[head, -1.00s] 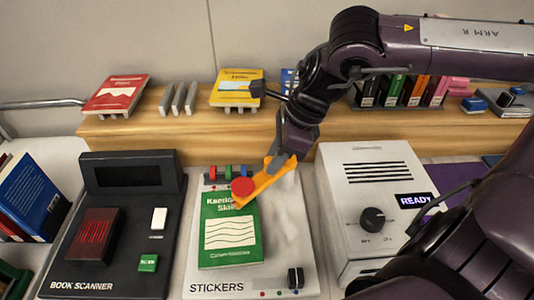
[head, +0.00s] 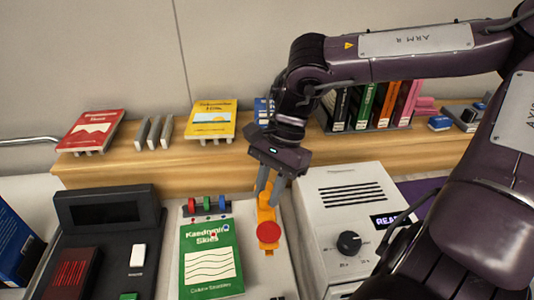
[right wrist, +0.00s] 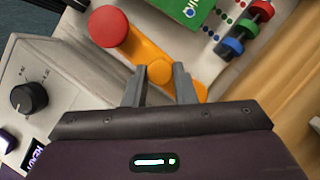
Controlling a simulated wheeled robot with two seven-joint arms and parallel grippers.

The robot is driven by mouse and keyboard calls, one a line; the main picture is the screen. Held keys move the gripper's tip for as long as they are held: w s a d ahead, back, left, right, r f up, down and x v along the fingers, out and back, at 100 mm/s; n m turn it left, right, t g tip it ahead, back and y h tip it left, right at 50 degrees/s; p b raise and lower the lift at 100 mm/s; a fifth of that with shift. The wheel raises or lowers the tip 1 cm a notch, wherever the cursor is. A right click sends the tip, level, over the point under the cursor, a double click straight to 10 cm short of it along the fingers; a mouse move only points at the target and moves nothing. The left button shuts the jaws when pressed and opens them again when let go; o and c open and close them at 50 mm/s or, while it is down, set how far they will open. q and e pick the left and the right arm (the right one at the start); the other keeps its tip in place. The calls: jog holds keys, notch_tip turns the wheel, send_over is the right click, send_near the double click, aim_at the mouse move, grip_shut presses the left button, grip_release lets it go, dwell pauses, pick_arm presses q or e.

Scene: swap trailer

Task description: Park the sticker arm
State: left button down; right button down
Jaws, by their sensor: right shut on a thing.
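The orange sticker arm (head: 267,212) with its red round pad (head: 268,236) lies over the right side of the pale sticker station, pointing towards the front. The pad is beside the green book (head: 212,268), not over it. The book lies on the station with a small blue dot and a small red dot near its title. My right gripper (head: 266,190) is shut on the sticker arm near its rear end. In the right wrist view the fingers (right wrist: 160,76) sit on both sides of a round orange knob. My left gripper is not in view.
Red, green and blue rollers (head: 207,204) stand at the station's rear. The dark book scanner (head: 105,240) is on the left. A white machine with a black dial (head: 349,243) is close on the right. A wooden shelf (head: 110,168) with books runs behind.

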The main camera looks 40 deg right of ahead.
jog(key=shift+d+n, duration=0.15)
jog(key=shift+n, duration=0.25)
jog(key=c, duration=1.2)
grip_release()
jog(key=v, duration=0.8)
jog(key=shift+f, duration=0.1)
